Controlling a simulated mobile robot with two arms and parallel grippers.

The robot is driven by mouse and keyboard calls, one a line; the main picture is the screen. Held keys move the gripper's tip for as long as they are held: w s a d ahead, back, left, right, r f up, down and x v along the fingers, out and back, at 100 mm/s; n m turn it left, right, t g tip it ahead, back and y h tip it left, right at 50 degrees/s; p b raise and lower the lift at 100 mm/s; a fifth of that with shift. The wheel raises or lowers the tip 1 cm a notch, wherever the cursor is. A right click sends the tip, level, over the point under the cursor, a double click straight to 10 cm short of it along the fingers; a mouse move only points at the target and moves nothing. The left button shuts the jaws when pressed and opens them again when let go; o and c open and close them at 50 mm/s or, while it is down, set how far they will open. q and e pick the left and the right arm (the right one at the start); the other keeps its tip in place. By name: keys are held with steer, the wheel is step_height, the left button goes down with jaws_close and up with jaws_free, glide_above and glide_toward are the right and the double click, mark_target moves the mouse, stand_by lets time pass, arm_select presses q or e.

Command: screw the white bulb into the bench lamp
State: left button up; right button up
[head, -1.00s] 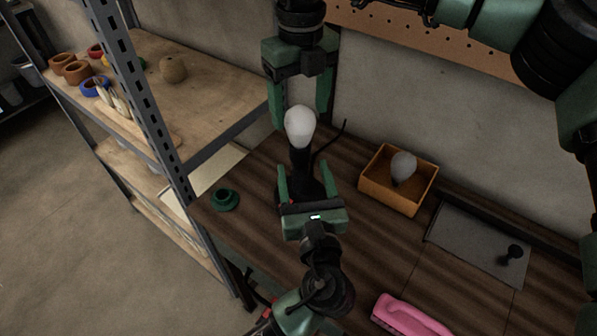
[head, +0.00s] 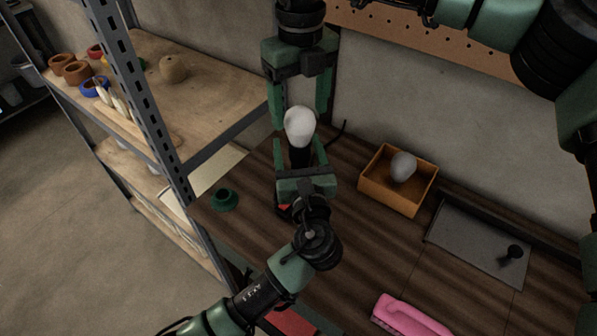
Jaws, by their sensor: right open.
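The white bulb (head: 300,125) stands upright on top of the black bench lamp (head: 299,157), touching its neck. My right gripper (head: 300,110) points down from above. It is open, with one finger on each side of the bulb and gaps between them. My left gripper (head: 301,150) reaches up from below, its fingers on either side of the lamp's black neck. I cannot tell whether they touch it. This gripper and its wrist hide the lamp's lower part.
An orange box (head: 373,194) with a grey bulb (head: 403,166) stands to the right. A green round piece (head: 225,200) lies at the left. A grey plate (head: 470,250) and a pink tool (head: 405,316) lie farther right. A metal shelf post (head: 150,110) rises at the left.

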arm_select(q)
jaws_close()
